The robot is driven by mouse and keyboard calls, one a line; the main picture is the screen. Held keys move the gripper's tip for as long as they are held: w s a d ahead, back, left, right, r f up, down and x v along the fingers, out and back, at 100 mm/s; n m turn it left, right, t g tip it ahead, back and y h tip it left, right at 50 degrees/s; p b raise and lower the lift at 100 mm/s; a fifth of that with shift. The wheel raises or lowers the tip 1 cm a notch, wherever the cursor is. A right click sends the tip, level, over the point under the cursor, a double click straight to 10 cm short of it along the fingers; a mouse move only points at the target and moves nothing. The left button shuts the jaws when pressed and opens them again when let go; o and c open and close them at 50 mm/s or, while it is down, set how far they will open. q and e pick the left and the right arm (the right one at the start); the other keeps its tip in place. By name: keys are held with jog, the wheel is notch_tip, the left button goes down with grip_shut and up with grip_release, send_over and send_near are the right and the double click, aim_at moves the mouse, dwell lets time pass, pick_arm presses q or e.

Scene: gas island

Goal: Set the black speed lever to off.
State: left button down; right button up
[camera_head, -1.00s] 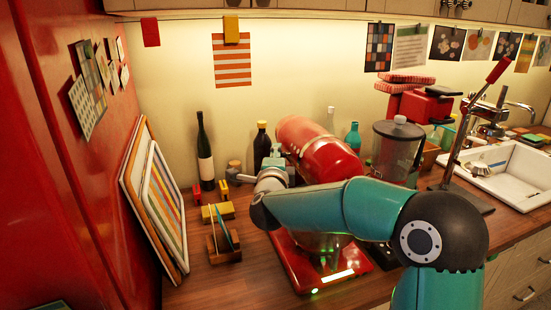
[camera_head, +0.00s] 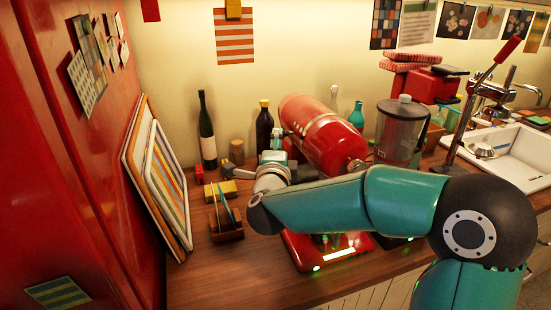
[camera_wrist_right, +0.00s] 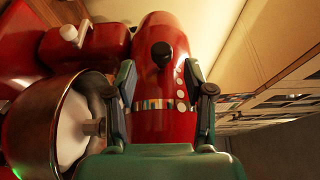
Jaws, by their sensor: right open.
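The red stand mixer (camera_head: 318,128) stands on the wooden counter, its base lit green at the front. In the right wrist view the mixer's red body (camera_wrist_right: 162,110) fills the middle, with a banded strip across it. A round black knob (camera_wrist_right: 162,55), seemingly the speed lever, sits on it; its setting cannot be told. My right gripper (camera_wrist_right: 162,100) is open, its fingers left and right of the red body in the picture; contact cannot be told. In the head view my right gripper (camera_head: 274,158) is at the mixer's left side, partly hidden. My left gripper is not in view.
A metal bowl (camera_wrist_right: 45,120) is close left of my right gripper. A dark green bottle (camera_head: 207,135), a black bottle (camera_head: 264,130) and a small wooden holder (camera_head: 226,232) stand left of the mixer. Framed boards (camera_head: 150,180) lean on the red wall.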

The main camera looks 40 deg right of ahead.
jog(key=v, duration=0.5)
jog(key=shift+s+a, duration=0.25)
jog(key=shift+s, duration=0.05)
